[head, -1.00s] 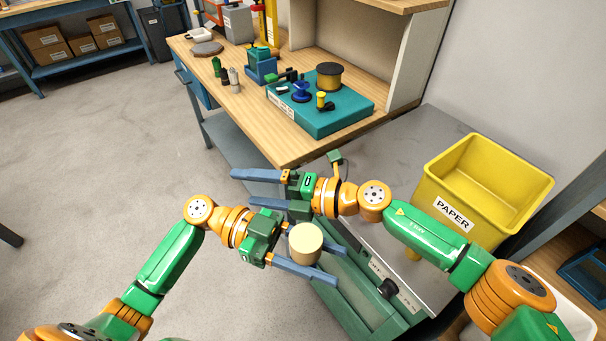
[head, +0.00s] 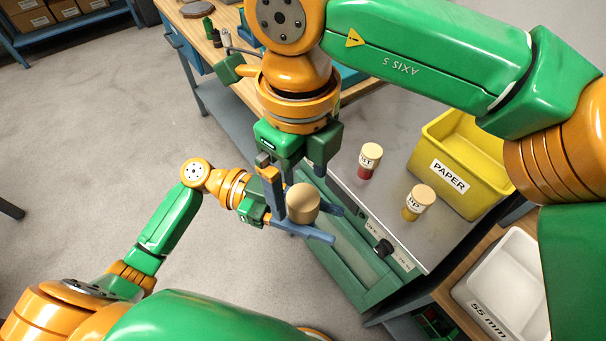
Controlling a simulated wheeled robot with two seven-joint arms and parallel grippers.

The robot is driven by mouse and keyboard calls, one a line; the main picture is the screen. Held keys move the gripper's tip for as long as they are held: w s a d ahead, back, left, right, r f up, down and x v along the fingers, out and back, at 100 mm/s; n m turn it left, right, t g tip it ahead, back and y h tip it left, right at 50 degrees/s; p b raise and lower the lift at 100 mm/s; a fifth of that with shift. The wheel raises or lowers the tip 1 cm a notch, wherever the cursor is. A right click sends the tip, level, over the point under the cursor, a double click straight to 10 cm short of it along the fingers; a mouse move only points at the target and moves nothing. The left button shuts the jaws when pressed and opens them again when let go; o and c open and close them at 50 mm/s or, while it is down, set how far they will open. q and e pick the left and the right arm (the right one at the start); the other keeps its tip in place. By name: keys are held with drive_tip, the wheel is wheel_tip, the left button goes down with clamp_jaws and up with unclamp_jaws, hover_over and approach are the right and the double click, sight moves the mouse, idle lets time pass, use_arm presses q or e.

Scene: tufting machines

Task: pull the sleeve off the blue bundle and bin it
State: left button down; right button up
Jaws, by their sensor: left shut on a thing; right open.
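My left gripper (head: 324,222) is shut around an upright cylinder (head: 303,204) with a flat tan top and a brownish side. The fingers hide part of its side, and no blue shows, so I cannot tell sleeve from bundle. My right gripper (head: 300,180) is open and points down from above, close over the cylinder. One of its fingers reaches down along the cylinder's left side; the other is partly hidden. The yellow bin (head: 448,172) labelled PAPER stands at the right, beyond the grey worktop.
A red bundle (head: 366,171) and a yellow bundle (head: 411,212), both with pale labelled wraps, stand on the grey worktop (head: 385,195). A white tray (head: 475,292) marked 55 mm is at lower right. A green machine front with a black knob (head: 383,247) lies just right of the grippers.

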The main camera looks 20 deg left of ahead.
sight(300, 196)
drive_tip(key=shift+s+f, duration=0.1)
drive_tip(key=shift+f, duration=1.8)
clamp_jaws()
drive_tip(key=shift+r, duration=0.1)
drive_tip(key=shift+r, duration=1)
